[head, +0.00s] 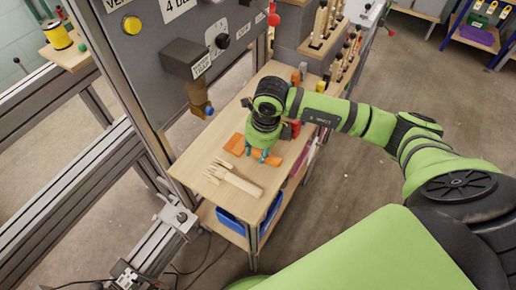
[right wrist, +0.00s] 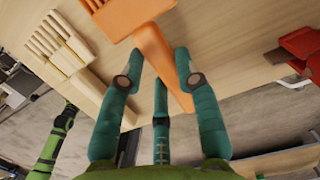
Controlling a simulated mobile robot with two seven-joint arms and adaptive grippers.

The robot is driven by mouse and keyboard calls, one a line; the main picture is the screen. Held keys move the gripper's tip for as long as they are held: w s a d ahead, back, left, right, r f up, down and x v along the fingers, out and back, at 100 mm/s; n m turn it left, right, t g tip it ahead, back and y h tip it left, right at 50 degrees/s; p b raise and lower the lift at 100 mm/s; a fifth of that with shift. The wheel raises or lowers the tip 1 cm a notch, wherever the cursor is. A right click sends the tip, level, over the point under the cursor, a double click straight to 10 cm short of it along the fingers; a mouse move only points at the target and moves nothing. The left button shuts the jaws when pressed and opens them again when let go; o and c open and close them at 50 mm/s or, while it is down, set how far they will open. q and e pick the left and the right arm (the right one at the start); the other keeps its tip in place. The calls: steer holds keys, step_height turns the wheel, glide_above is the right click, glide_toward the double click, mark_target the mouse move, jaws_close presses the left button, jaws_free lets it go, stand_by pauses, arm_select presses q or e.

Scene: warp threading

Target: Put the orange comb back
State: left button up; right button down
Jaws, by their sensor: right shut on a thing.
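The orange comb (head: 236,144) is at the wooden table top, under my right gripper (head: 260,155). In the right wrist view its wide head (right wrist: 128,14) is at the top and its tapering handle (right wrist: 158,58) runs down between the teal fingers. My right gripper (right wrist: 157,68) is shut on the handle, pointing down. I cannot tell whether the comb touches the table or is slightly raised. A pale wooden comb (head: 235,179) lies nearby, and it also shows in the right wrist view (right wrist: 68,50). My left gripper is not in view.
The table top (head: 205,150) has bare wood around the combs. A grey machine panel (head: 165,40) stands at its left. A rack of wooden-handled tools (head: 322,25) stands at the back. A red object (right wrist: 300,50) is near the right edge. A blue bin (head: 232,222) is below.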

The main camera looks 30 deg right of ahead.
steer(key=shift+f+b, duration=0.35)
steer(key=shift+b, duration=0.05)
stand_by(0.4)
steer(key=shift+c, duration=2)
jaws_free()
steer(key=shift+s+d+r+p, duration=0.2)
steer(key=shift+r+p, duration=0.4)
steer(key=shift+r, duration=0.2)
steer(key=shift+s+d+r+p, duration=0.1)
steer(key=shift+s+r+p, duration=0.15)
steer(key=shift+r+p, duration=0.5)
steer(key=shift+s+d+r+p, duration=0.15)
steer(key=shift+r+p, duration=0.3)
steer(key=shift+r, duration=0.45)
steer(key=shift+s+d+r+p, duration=0.1)
steer(key=shift+s+r+p, duration=0.15)
steer(key=shift+r+p, duration=0.35)
steer(key=shift+s+d+r+p, duration=0.1)
steer(key=shift+s+r+p, duration=0.15)
steer(key=shift+r, duration=0.55)
steer(key=shift+s+d+r+p, duration=0.1)
steer(key=shift+s+r+p, duration=0.1)
steer(key=shift+r+p, duration=0.4)
steer(key=shift+r, duration=0.1)
